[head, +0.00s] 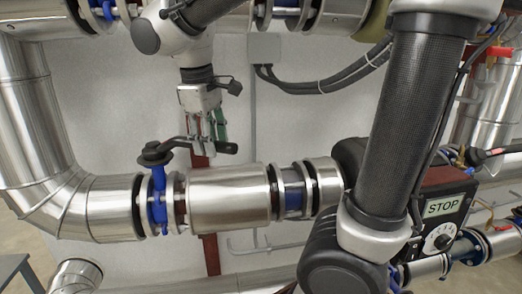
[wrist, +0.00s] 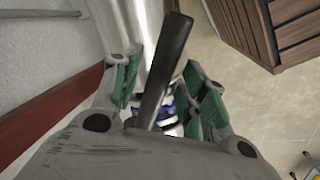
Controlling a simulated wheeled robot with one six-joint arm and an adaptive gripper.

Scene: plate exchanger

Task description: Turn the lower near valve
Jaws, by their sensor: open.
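The lower valve has a blue body (head: 157,205) on the steel pipe and a black lever handle (head: 218,147) that points right from its top cap. My gripper (head: 204,148) hangs above the pipe, pointing down at the handle's free end. In the wrist view the black handle (wrist: 168,60) lies lengthwise between the two green-padded fingers of my gripper (wrist: 162,88). The fingers are open, with gaps on both sides of the handle. The handle's lower part is hidden behind my gripper body in that view. The blue valve body is mostly hidden there.
The insulated steel pipe (head: 230,197) runs under my gripper. A curved pipe elbow (head: 50,195) is at the left. A black control box with a STOP label (head: 441,206) stands at the right. A wooden slatted box (wrist: 268,28) shows in the wrist view.

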